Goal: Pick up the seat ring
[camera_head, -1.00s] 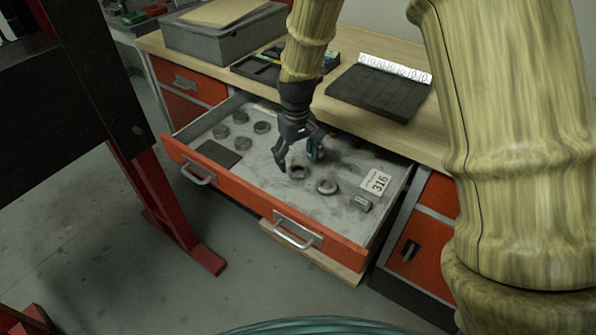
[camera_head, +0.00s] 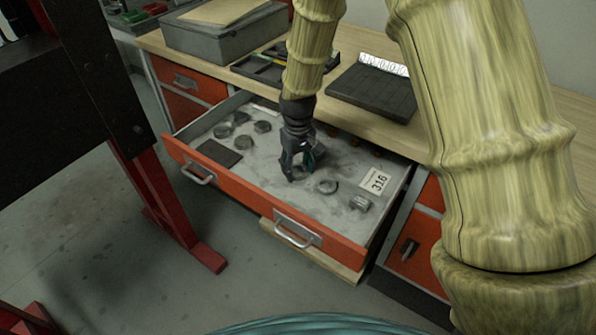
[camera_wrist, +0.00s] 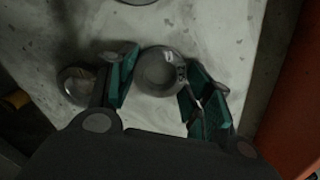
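A grey metal seat ring (camera_wrist: 160,72) lies in the open drawer (camera_head: 262,222). In the head view my gripper (camera_head: 301,171) reaches down into the middle of the drawer and hides most of this ring. The fingers stand apart around the ring; no firm grip shows.
Another round metal part (camera_head: 327,187) lies right of my gripper, near a small metal block (camera_head: 360,203) and a white "316" card (camera_head: 374,181). Several round parts (camera_head: 243,143) and a dark plate (camera_head: 219,153) lie at the left. The orange drawer front borders the near side.

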